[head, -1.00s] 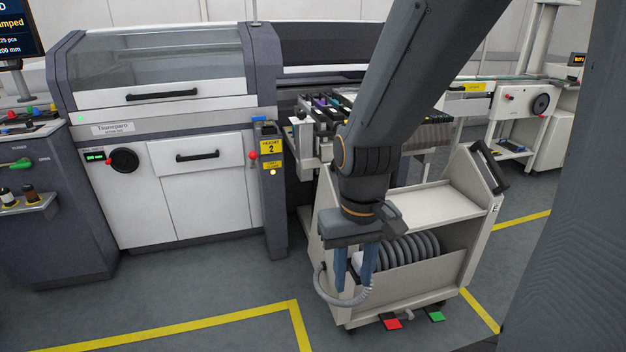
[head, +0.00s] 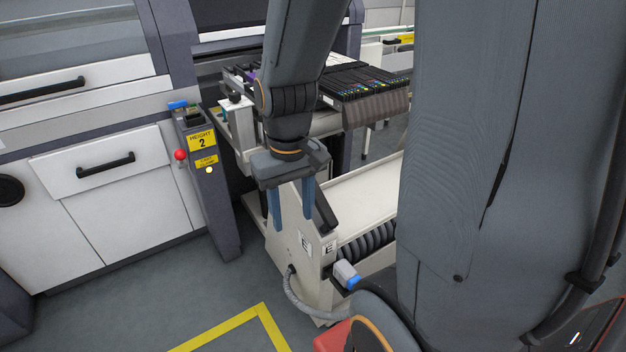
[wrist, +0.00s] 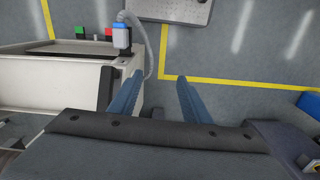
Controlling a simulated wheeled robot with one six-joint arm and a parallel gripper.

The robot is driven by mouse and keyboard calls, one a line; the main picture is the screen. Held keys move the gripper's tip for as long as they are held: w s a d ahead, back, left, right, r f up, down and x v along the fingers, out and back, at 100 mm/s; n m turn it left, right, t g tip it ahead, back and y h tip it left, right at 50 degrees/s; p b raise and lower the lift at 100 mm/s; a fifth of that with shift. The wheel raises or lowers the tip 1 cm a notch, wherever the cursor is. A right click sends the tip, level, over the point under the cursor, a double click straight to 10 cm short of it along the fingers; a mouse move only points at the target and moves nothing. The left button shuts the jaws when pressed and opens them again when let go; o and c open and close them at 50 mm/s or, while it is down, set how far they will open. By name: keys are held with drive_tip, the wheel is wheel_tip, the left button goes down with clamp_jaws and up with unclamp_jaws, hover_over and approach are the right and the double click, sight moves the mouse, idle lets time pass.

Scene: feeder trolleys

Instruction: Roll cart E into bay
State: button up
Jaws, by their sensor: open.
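Cart E (head: 290,240) is a cream trolley with "E" labels on its end, standing below the feeder bank at the machine. A dark bar handle (head: 325,212) slopes up at its near end. My gripper (head: 292,222) is open and empty, fingers pointing down beside that handle; the head view does not show clear contact. In the wrist view, my fingers (wrist: 158,77) are apart over the floor, with the cart (wrist: 45,85) to their left. A grey hose with a white and blue plug (head: 346,275) hangs at the cart's end. My arm hides much of the cart's right side.
A post marked HEIGHT 2 (head: 205,165) with a red knob stands left of the cart, by the white machine (head: 130,170). Black feeders (head: 365,80) sit above the cart. Yellow tape (head: 225,328) marks the floor. Red (wrist: 80,32) and green (wrist: 109,32) pedals show beyond the cart.

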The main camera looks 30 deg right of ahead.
drive_tip(key=shift+n, duration=0.4)
drive_tip(key=w+d+p, duration=0.3)
drive_tip(key=w+d, duration=0.3)
drive_tip(key=w+d+p, duration=0.4)
drive_tip(key=w+d, duration=0.1)
drive_tip(key=d, duration=0.1)
drive_tip(key=shift+w+f, duration=0.15)
drive_tip(key=shift+w, duration=0.2)
drive_tip(key=shift+d+f, duration=0.15)
drive_tip(key=shift+f, duration=0.1)
drive_tip(key=shift+w+f+p, duration=0.1)
drive_tip(key=shift+f+p, duration=0.6)
drive_tip(key=shift+f, duration=3.05)
clamp_jaws()
